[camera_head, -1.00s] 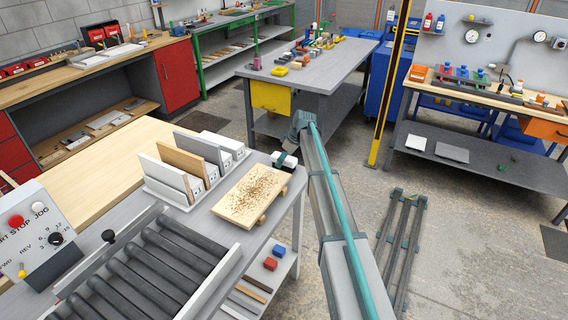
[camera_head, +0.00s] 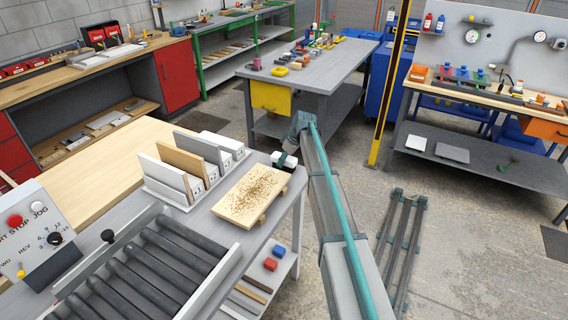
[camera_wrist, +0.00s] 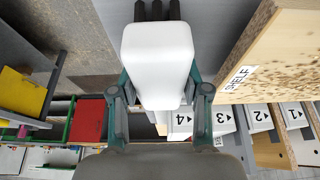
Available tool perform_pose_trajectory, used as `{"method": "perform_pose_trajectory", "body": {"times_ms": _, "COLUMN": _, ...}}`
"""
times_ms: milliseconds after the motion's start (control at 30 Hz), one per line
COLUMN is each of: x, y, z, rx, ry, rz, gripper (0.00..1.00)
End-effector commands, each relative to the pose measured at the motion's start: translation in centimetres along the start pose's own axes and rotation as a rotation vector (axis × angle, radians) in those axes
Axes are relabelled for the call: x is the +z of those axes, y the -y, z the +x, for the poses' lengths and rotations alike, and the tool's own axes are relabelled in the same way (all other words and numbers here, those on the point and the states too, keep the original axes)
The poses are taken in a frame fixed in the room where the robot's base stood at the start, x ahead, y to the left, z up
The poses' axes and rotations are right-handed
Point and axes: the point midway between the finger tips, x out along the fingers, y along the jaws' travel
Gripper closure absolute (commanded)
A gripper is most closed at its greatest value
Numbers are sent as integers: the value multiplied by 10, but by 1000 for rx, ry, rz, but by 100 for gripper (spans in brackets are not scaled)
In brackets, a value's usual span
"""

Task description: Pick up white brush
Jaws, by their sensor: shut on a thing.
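The white brush (camera_wrist: 157,60) fills the upper middle of the wrist view, with dark bristles (camera_wrist: 157,10) at its far side. My gripper (camera_wrist: 160,98) is shut on it, with one finger at each side. In the head view the white brush (camera_head: 291,159) shows small at the tip of my gripper (camera_head: 284,160), beside the right end of the speckled board. The arm hides part of that area. I cannot tell whether the brush touches the table surface.
A speckled wooden board (camera_head: 252,195) lies on supports on the grey table. Left of it stands a rack (camera_head: 165,193) with upright boards and numbered slots. A roller conveyor (camera_head: 150,270) is in front. Red and blue blocks sit on a lower shelf (camera_head: 284,262).

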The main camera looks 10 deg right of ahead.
Motion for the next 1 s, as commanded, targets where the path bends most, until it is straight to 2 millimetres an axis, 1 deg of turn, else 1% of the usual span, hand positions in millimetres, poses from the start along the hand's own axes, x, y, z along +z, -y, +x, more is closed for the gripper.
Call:
{"method": "perform_pose_trajectory", "body": {"times_ms": 333, "x": -1, "y": 0, "z": -1, "rx": 0, "ry": 0, "rz": 0, "gripper": 93}}
{"method": "perform_pose_trajectory", "body": {"times_ms": 567, "x": -4, "y": 0, "z": -9, "rx": 1, "ry": -1, "rz": 0, "gripper": 93}}
{"method": "perform_pose_trajectory", "body": {"times_ms": 733, "x": -14, "y": -1, "z": -32, "rx": 2, "ry": -1, "rz": 0, "gripper": 93}}
{"method": "perform_pose_trajectory", "body": {"times_ms": 867, "x": -11, "y": 22, "z": -57, "rx": 3, "ry": -2, "rz": -2, "gripper": 93}}
{"method": "perform_pose_trajectory", "body": {"times_ms": 1000, "x": -12, "y": 45, "z": -91, "rx": 3, "ry": -1, "rz": -1, "gripper": 93}}
